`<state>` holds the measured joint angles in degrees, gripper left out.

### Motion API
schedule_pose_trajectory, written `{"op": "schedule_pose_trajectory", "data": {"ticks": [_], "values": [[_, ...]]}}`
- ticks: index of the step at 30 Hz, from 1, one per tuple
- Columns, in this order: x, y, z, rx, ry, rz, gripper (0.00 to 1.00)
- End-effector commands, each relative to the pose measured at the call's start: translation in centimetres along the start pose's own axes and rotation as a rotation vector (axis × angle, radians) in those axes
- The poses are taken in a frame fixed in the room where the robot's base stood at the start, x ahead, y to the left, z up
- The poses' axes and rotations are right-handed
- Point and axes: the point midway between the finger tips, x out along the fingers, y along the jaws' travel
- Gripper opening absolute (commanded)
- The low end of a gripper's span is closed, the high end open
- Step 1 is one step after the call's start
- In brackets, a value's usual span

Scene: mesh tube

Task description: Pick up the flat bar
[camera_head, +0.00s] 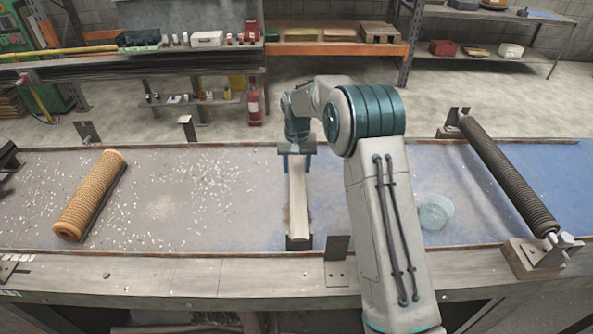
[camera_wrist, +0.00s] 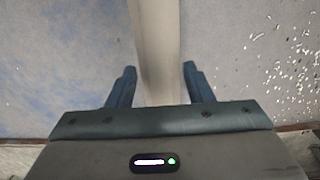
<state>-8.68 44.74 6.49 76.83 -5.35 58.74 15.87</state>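The flat bar (camera_head: 298,207) is a long, pale, narrow piece lying across the worktable, running from below my gripper towards the near edge. Its near end meets a small dark block. In the wrist view the bar (camera_wrist: 155,40) passes between the two blue fingers. My gripper (camera_head: 297,164) points down at the bar's far part. In the wrist view my gripper (camera_wrist: 159,82) is open, with a finger on each side of the bar and narrow gaps showing. The bar's far end is hidden under the gripper in the head view.
A tan mesh-like roll (camera_head: 92,195) lies at left on the table (camera_head: 220,225), amid scattered white flakes. A dark ribbed roller (camera_head: 508,175) stands at right. A clear round dish (camera_head: 435,211) is right of my arm. An upright metal bracket (camera_head: 337,262) stands at the near edge.

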Motion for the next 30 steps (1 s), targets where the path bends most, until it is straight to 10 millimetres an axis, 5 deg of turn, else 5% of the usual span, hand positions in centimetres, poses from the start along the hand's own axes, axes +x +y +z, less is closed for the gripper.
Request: {"op": "schedule_pose_trajectory", "data": {"ticks": [1, 5, 17, 27, 30], "values": [[0.0, 0.0, 0.0, 0.000, 0.000, 0.000, 0.32], [0.0, 0.0, 0.0, 0.000, 0.000, 0.000, 0.00], [-0.7, 0.0, -0.1, 0.000, 0.005, -0.001, 0.00], [-4.4, -0.1, -0.1, 0.000, 0.007, -0.002, 0.00], [-5.1, 1.7, 0.3, 0.004, 0.006, -0.001, 0.00]]}}
